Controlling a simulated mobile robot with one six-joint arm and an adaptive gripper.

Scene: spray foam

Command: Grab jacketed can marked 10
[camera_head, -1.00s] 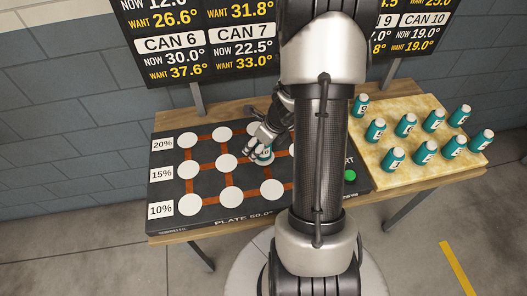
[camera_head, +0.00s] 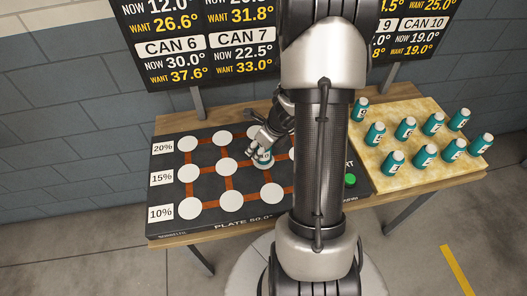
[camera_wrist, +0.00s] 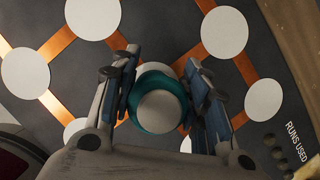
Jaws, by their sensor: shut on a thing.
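A can in a teal jacket with a white top (camera_wrist: 160,110) sits between the fingers of my gripper (camera_wrist: 163,100) in the wrist view. Its number cannot be read there. In the head view my gripper (camera_head: 261,150) is shut on this can (camera_head: 264,160), which is over a white spot on the dark plate (camera_head: 210,217). I cannot tell whether it touches the plate. Several other teal-jacketed cans (camera_head: 406,128) stand upright on the yellow board (camera_head: 440,172) at the right. Their small numbers are hard to read.
The plate has white spots (camera_head: 231,201) joined by orange lines, with 20%, 15% and 10% labels. A green button (camera_head: 350,180) is at its right. A black sign (camera_head: 205,45) with can temperatures stands behind. My arm hides part of the plate and sign.

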